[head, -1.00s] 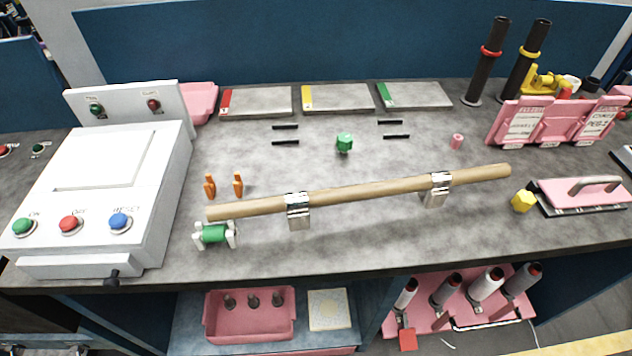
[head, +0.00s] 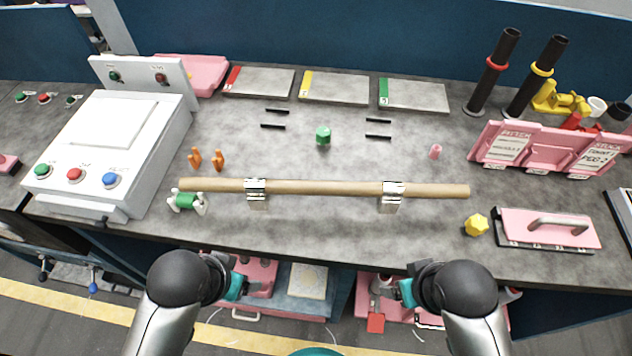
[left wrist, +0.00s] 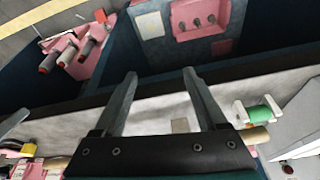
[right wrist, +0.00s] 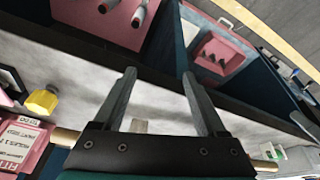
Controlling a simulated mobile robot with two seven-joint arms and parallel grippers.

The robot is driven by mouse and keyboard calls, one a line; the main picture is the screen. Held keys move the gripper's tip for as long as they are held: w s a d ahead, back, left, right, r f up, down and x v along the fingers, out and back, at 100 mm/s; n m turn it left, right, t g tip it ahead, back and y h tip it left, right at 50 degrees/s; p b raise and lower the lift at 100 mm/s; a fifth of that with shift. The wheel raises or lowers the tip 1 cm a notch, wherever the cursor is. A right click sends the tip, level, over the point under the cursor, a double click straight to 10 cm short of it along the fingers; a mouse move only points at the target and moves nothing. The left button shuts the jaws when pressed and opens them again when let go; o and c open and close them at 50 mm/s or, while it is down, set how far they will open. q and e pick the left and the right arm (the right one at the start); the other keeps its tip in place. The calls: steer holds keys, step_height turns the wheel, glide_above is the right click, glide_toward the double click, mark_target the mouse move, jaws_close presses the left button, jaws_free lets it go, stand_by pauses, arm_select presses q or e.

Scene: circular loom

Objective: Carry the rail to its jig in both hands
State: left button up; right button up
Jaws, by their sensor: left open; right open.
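The rail is a long round wooden rod (head: 325,188) lying level across two shiny metal holders, left (head: 257,200) and right (head: 390,203), on the grey bench. Its ends also show in the left wrist view (left wrist: 256,134) and right wrist view (right wrist: 64,137), the middle hidden behind each gripper. Two pairs of short black bars lie behind it, left (head: 273,127) and right (head: 378,136); I cannot tell which item is the jig. My left gripper (left wrist: 160,74) and right gripper (right wrist: 158,74) are open and empty, at the bench's front side and apart from the rail.
A green-and-white spool piece (head: 187,202) sits by the rail's left end, with orange pegs (head: 206,160) behind. A yellow knob (head: 476,225) and pink handled plate (head: 547,228) lie right. The white control box (head: 110,150) stands left. A green cylinder (head: 323,136) stands behind the rail.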

arm_select(q)
steer(key=w+d+r+m+h, duration=0.1)
steer(key=w+d+r+m, duration=0.15)
steer(key=r, duration=0.35)
arm_select(e)
steer(key=w+a+r+n, duration=0.1)
steer(key=w+r+n, duration=0.2)
steer(key=r, duration=0.3)
arm_select(q)
step_height(320, 180, up, 11)
steer(key=m+g+y, duration=0.1)
steer(key=m+y, duration=0.1)
steer(key=m, duration=1.1)
glide_above(231, 182)
steer(key=s, duration=0.3)
steer(key=shift+w+n, duration=0.15)
steer(key=shift+n, duration=0.1)
arm_select(e)
step_height(231, 182, up, 11)
steer(key=n+g, duration=0.1)
steer(key=n, duration=1.1)
glide_above(416, 187)
steer(key=s, duration=0.3)
steer(key=shift+w+h, duration=0.15)
steer(key=shift+h, duration=0.15)
